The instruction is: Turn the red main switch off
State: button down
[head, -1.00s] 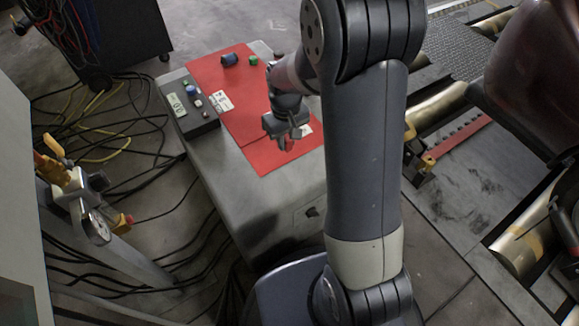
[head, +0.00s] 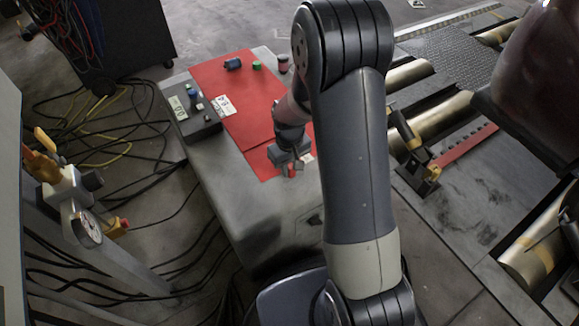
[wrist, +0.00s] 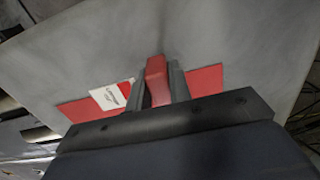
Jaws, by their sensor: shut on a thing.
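The red main switch (wrist: 156,82) shows in the wrist view as a red handle standing between two grey fingers. My gripper (wrist: 160,85) is shut on it, with a finger along each side. In the head view my gripper (head: 291,168) is low over the near end of the red panel on the grey cabinet. The switch is largely hidden there by the gripper. I cannot tell from these views which position the switch is in.
The red panel (head: 240,125) carries a white label (wrist: 110,96) near the switch. A control box (head: 194,112) with buttons sits at the cabinet's left edge. A blue knob (head: 232,63) and a green button (head: 257,65) stand at the far end. Cables lie on the floor left.

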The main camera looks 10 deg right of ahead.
aim_at(290, 164)
jog(key=shift+f, duration=0.1)
jog(key=c, duration=1.3)
grip_release()
notch_tip(290, 164, up, 12)
jog(key=p, duration=0.3)
jog(key=shift+p, duration=0.3)
